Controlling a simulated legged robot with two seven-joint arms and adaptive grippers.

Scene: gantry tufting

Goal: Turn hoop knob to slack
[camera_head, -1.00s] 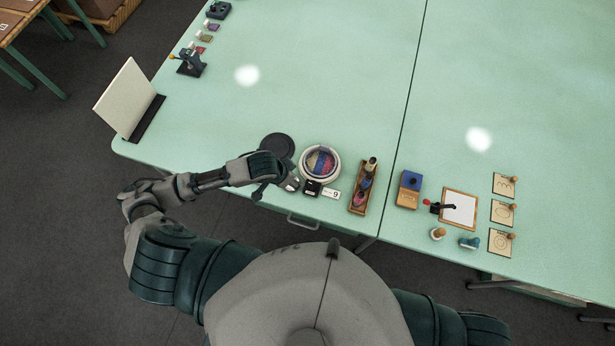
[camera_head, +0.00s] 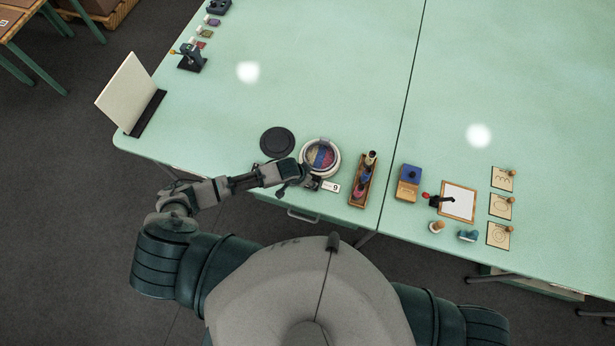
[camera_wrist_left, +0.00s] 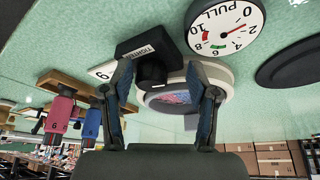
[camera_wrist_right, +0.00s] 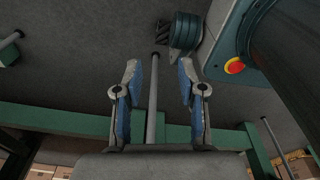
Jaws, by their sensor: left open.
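The white round hoop (camera_head: 337,165) with red and blue yarn inside stands near the table's front edge. In the left wrist view its pale rim (camera_wrist_left: 220,78) shows behind my fingers. The black knob (camera_wrist_left: 152,72) sits on a dark block (camera_wrist_left: 150,46) labelled TIGHTEN. My left gripper (camera_head: 303,177) is at the hoop's near left side. In the left wrist view its open fingers (camera_wrist_left: 158,70) stand on either side of the knob, apart from it. I cannot tell how deep they reach. My right gripper (camera_wrist_right: 158,80) is open and empty, away from the table.
A black disc (camera_head: 277,142) lies left of the hoop. Stamps and a framed white sheet (camera_head: 458,201) lie further right.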

